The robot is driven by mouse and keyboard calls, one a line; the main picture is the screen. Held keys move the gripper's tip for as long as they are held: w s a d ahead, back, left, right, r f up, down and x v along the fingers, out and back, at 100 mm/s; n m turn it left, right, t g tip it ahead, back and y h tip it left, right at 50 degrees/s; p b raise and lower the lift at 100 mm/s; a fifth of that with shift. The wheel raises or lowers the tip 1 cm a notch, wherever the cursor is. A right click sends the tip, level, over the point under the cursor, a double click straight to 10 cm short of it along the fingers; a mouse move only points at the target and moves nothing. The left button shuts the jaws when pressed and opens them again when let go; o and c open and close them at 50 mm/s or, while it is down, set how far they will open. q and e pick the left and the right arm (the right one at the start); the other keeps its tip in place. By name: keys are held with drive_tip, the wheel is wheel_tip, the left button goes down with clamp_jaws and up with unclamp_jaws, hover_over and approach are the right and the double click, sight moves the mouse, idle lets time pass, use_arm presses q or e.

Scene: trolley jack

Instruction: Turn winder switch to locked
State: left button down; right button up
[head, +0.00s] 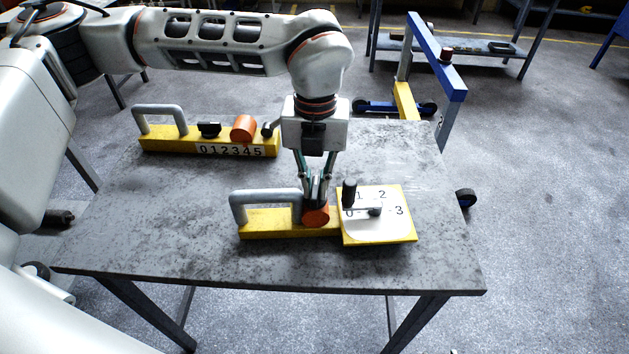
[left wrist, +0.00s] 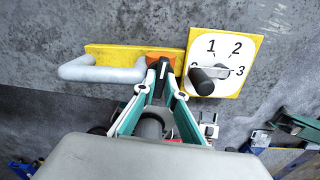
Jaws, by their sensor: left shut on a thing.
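The near yellow device (head: 268,224) lies on the grey table, with a grey bar handle (head: 262,194) at its left and a white dial plate marked 0 to 3 (head: 376,229) at its right. A black crank knob (head: 350,190) stands on the dial. Between handle and dial is an orange knob (head: 316,216), which I take for the winder switch; it also shows in the left wrist view (left wrist: 166,55). My left gripper (head: 318,201) points down and is shut on this orange knob, its fingertips hiding part of it. I cannot read the switch's position. My right gripper is not in view.
A second yellow device (head: 160,145) with digits 0 to 5, an orange cylinder and a grey handle stands at the table's back left. A blue and yellow frame (head: 440,62) stands on the floor behind the table. The table's front and right are clear.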

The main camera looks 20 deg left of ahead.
sight(315, 188)
use_arm(q)
drive_tip(key=shift+n, duration=0.8)
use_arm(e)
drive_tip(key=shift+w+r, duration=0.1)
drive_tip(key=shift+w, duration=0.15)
use_arm(q)
drive_tip(key=c, duration=2.1)
unclamp_jaws()
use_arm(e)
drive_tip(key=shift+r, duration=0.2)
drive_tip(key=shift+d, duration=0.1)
use_arm(q)
drive_tip(key=shift+r, duration=0.35)
wheel_tip(315, 188, up, 11)
drive_tip(key=shift+r, duration=0.15)
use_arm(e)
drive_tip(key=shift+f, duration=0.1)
